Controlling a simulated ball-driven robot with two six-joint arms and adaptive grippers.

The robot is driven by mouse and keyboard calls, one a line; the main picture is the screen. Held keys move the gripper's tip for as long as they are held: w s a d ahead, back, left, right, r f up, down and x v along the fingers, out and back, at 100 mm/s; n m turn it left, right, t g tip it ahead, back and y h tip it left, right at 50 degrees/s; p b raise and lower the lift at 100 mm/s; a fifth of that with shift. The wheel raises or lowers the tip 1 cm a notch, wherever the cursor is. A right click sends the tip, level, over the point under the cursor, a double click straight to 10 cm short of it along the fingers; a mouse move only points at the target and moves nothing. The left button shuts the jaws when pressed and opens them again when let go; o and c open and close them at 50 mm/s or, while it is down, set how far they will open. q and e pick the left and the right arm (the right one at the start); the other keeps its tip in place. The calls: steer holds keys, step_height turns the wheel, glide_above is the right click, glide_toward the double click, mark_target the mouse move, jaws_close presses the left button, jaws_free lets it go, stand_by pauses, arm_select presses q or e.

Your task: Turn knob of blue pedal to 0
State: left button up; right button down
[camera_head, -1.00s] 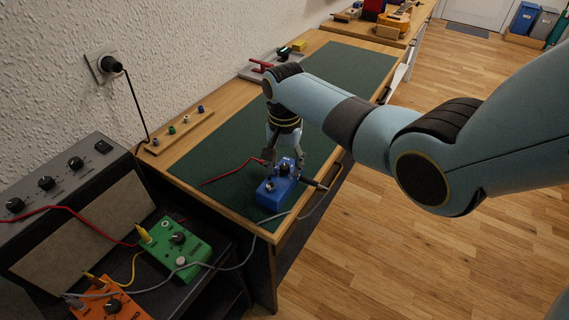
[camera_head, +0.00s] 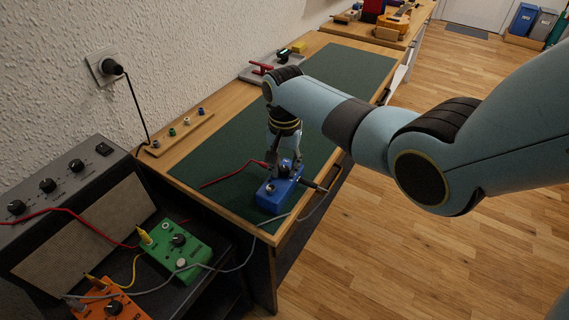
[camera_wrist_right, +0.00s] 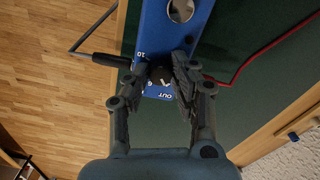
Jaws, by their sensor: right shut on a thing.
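The blue pedal (camera_head: 277,196) stands on the green mat, below my right gripper (camera_head: 283,164). In the right wrist view the pedal (camera_wrist_right: 168,42) shows a silver footswitch (camera_wrist_right: 181,10) and a dark knob (camera_wrist_right: 162,77). My right gripper (camera_wrist_right: 161,75) is shut on the knob, with one finger on each side of it. A white pointer mark shows on the knob. The label "10" and other print show next to it, but the fingers cover part of the scale. A red cable and a grey cable with a black plug run to the pedal. My left gripper is not in view.
The green mat (camera_head: 235,150) lies on a wooden desk. A green pedal (camera_head: 176,252) and an orange pedal (camera_head: 112,304) lie at lower left, near a grey amplifier (camera_head: 85,205). A wooden strip with small knobs (camera_head: 178,133) lies along the wall. The mat's far part is clear.

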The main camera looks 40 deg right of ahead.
steer(key=n+p, duration=0.2)
steer(key=n, duration=0.1)
steer(key=shift+r+n, duration=0.1)
steer(key=shift+n, duration=0.3)
steer(key=n+p, duration=0.1)
steer(key=n, duration=0.3)
steer(key=shift+n, duration=0.3)
steer(key=n+p, duration=0.1)
steer(key=n, duration=0.4)
steer(key=n+p, duration=0.1)
steer(key=n, duration=0.4)
steer(key=shift+n, duration=0.5)
steer(key=c, duration=1.1)
jaws_free()
